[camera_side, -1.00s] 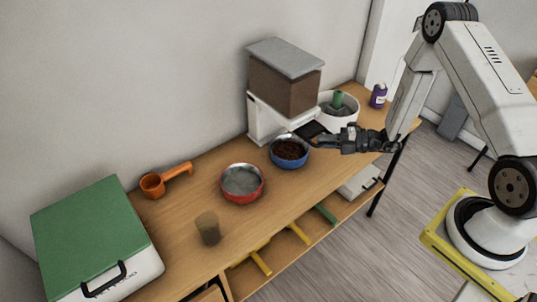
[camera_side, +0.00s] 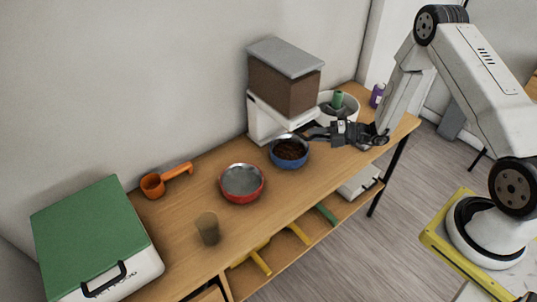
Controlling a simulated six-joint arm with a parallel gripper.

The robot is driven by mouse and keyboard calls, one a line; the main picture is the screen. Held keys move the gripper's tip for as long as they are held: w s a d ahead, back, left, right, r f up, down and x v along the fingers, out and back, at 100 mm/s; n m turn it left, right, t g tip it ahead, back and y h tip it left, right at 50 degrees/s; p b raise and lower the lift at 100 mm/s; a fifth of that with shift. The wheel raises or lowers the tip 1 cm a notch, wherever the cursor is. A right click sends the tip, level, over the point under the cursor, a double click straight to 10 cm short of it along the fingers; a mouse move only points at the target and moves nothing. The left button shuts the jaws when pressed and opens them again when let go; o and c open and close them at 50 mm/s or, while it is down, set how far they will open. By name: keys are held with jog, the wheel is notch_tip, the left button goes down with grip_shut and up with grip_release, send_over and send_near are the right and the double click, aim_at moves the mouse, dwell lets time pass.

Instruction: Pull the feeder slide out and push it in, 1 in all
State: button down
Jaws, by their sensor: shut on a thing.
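The feeder (camera_side: 284,84) stands at the back of the table, with a white base, a brown-filled hopper and a grey lid. My gripper (camera_side: 314,133) is at the lower front of the feeder, shut on the feeder slide, which is mostly hidden by the fingers. A blue bowl (camera_side: 289,165) with dark brown food in it sits just in front of the feeder, close to my fingertips.
A red bowl (camera_side: 257,193) stands left of the blue one. A brown cup (camera_side: 208,229), an orange scoop (camera_side: 154,185) and a green-lidded box (camera_side: 95,225) are further left. A white pot (camera_side: 350,101) and purple can (camera_side: 377,95) stand behind my gripper.

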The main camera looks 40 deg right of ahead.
jog(key=c, duration=0.6)
grip_release()
jog(key=shift+w, duration=0.15)
jog(key=shift+c, duration=0.2)
jog(key=shift+d, duration=0.15)
jog(key=v, duration=0.7)
jog(key=shift+s+d, duration=0.15)
jog(key=shift+s, duration=0.2)
